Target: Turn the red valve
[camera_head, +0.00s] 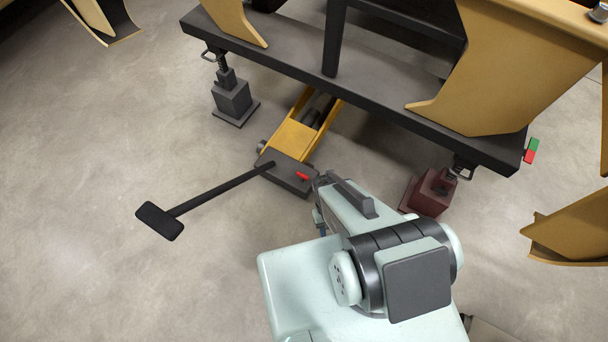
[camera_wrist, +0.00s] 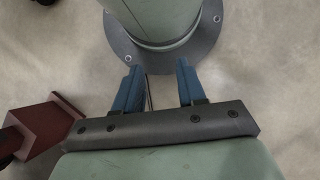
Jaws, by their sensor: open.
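The red valve (camera_head: 302,176) is a small red handle on top of the dark end block of a yellow floor jack (camera_head: 293,140), left of my arm in the head view. The valve is not visible in the wrist view. In the head view the gripper is mostly hidden by my arm, with a bit of blue (camera_head: 320,222) showing below and right of the valve. I see no contact with the valve.
A long black handle (camera_head: 217,190) extends left from the jack to a flat pad. A grey stand (camera_head: 233,98) and a dark red stand (camera_head: 431,191), also in the wrist view (camera_wrist: 50,130), flank the jack. A dark beam (camera_head: 390,103) runs above. Floor at left is clear.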

